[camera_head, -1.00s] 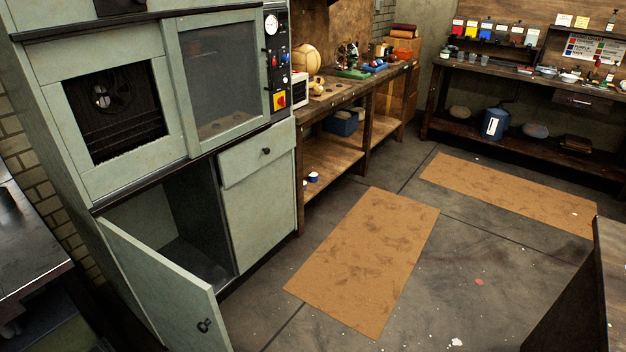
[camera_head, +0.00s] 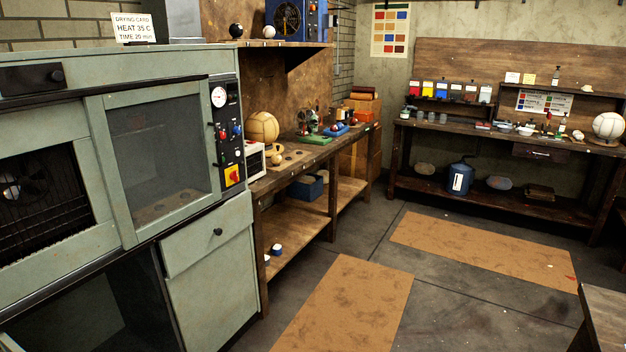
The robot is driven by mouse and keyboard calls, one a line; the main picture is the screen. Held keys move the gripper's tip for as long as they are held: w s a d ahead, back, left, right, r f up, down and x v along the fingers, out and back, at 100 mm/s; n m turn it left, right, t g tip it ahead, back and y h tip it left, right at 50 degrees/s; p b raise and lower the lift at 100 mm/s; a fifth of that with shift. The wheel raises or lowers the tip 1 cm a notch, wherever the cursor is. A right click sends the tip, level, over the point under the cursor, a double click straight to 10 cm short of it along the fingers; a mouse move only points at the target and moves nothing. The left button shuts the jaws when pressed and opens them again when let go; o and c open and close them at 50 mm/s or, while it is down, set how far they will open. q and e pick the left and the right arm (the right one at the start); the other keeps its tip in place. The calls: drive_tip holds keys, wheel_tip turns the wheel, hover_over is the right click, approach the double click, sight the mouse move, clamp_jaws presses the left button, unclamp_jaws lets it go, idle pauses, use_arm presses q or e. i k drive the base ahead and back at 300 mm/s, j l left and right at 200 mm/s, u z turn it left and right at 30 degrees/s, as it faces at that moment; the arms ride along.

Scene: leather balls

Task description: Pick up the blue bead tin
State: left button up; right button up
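No thing here is clearly marked as the blue bead tin. Two small blue and white round containers, one (camera_head: 276,250) a little behind the other, sit on the lower shelf of the wooden bench near the cabinet. A larger blue canister (camera_head: 460,180) with a white label stands on the lower shelf of the far bench. A blue box (camera_head: 307,187) sits on the lower shelf of the left bench, further back. I cannot tell which of these is the bead tin. Neither of my grippers is in view.
A green drying cabinet (camera_head: 215,262) fills the left side, with its lower compartment open. Brown mats (camera_head: 345,305) lie on the floor between it and the far bench (camera_head: 420,131). A dark table corner (camera_head: 605,315) juts in at the lower right. The middle floor is clear.

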sight(276, 249)
drive_tip(key=i+l+z, duration=0.1)
drive_tip(key=i, duration=1)
drive_tip(key=i+l+z, duration=0.1)
drive_tip(key=i, duration=1)
drive_tip(key=i+l+u, duration=0.15)
drive_tip(key=i+u, duration=0.3)
drive_tip(key=i+l+u, duration=0.25)
drive_tip(key=i+u, duration=0.15)
drive_tip(key=i+l+u, duration=0.6)
drive_tip(key=l+u, duration=0.25)
drive_tip(key=i+l+u, duration=0.2)
drive_tip(key=l+u, duration=0.25)
drive_tip(key=l, duration=0.2)
